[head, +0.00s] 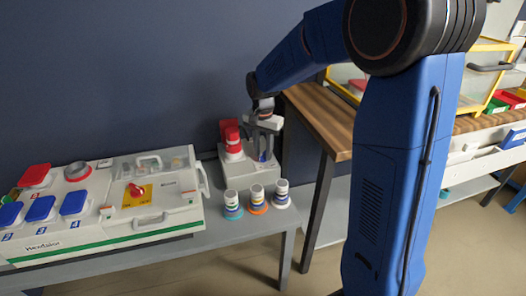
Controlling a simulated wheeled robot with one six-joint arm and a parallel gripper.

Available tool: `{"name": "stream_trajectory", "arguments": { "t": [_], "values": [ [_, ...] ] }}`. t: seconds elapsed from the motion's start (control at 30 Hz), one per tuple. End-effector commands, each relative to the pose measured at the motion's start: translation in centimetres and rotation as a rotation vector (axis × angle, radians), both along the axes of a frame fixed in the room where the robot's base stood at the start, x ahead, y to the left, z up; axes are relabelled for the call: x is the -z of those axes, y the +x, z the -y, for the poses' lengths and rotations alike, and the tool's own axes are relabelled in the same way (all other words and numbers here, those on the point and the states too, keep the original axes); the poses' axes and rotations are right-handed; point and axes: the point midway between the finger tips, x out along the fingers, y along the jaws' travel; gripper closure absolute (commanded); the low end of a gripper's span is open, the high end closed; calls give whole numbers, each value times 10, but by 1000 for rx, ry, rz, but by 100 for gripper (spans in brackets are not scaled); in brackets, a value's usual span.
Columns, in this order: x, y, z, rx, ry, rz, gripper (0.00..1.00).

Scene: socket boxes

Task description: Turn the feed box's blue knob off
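The feed box appears to be the small grey box (208,163) on the bench, right of the large white unit. A blue piece that looks like its knob (263,156) shows low between my gripper's fingers. My gripper (264,153) points down over the right part of this box, with its fingers around or just in front of the blue piece. The fingers hide most of the knob, so its turn position cannot be read. I cannot tell whether the fingers touch it or grip it.
Red plugs (231,136) stand on the box just left of my gripper. Several ringed white cylinders (257,199) stand in front. The large white unit (150,190) with coloured covers is at left. A wooden-topped table (325,115) rises close at right.

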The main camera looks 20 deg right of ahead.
Motion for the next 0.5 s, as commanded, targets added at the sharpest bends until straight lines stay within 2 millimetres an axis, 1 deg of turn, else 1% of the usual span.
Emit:
{"name": "stream_trajectory", "arguments": {
  "t": [0.07, 0.2, 0.5],
  "values": [
    [0, 0, 0, 0, 0, 0, 72],
    [0, 0, 0, 0, 0, 0, 100],
    [0, 0, 0, -13, 0, 0, 100]
  ]
}}
